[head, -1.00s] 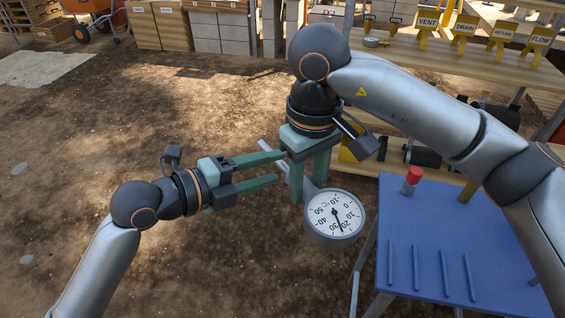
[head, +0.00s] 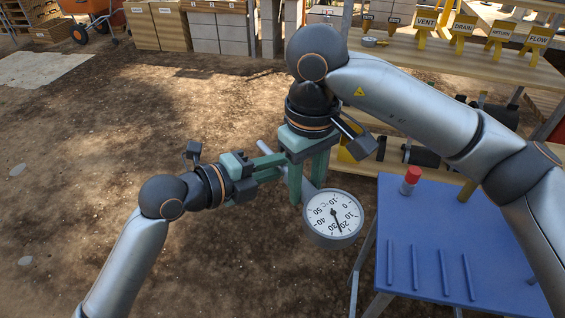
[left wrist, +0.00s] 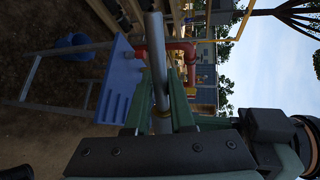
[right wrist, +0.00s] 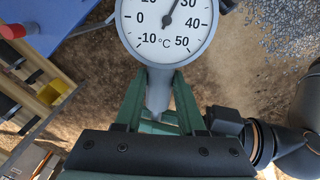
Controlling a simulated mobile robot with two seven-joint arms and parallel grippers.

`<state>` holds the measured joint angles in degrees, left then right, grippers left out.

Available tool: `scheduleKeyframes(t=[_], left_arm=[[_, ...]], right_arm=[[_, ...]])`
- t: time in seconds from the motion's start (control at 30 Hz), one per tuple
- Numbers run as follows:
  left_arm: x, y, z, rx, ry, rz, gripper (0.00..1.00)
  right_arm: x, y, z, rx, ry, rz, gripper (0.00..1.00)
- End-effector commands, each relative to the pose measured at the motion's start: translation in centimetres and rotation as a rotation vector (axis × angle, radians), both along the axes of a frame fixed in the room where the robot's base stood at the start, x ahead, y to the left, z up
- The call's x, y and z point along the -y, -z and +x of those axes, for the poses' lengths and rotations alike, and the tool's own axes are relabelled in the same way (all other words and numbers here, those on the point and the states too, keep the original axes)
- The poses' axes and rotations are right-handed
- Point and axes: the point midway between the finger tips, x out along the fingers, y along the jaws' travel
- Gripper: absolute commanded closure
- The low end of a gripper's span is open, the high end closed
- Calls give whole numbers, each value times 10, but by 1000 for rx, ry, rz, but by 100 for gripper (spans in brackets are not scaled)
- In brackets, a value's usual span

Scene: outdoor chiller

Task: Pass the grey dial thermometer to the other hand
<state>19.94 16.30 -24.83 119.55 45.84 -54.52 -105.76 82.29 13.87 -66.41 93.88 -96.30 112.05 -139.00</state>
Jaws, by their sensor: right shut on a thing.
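The grey dial thermometer has a round white dial (head: 333,217) and a grey stem. My right gripper (head: 308,188) is shut on the stem just behind the dial, and the right wrist view shows the dial (right wrist: 166,25) beyond its fingertips. My left gripper (head: 278,168) reaches in from the left, its fingers beside the right gripper. In the left wrist view the stem (left wrist: 154,50) runs between the left fingers, which look open around it. In the head view the right gripper partly hides the left fingertips and the stem.
A blue table (head: 440,235) with a red-capped cylinder (head: 410,181) stands at the right. Behind it, a wooden bench (head: 465,50) carries yellow label stands and a small gauge (head: 374,42). The ground at the left is open.

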Motion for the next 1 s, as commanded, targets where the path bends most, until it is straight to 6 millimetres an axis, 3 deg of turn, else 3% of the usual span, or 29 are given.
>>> scheduleKeyframes(t=[0.13, 0.57, 0.6, 0.9, 1.0], left_arm=[[0, 1, 0, -3, 0, 3, 100], [-1, 3, 0, -6, -1, 7, 100], [-1, 2, 0, -6, -1, 4, 100], [0, 1, 0, -3, -1, 1, 100], [0, 1, 0, -3, -1, 0, 100]], right_arm=[[0, -1, 0, 3, 1, 1, 100], [0, -2, 1, 4, 3, 1, 100], [0, -2, 1, 5, 3, 1, 59], [0, -1, 1, 2, 2, 0, 26], [0, -1, 0, 2, 2, 0, 26]])
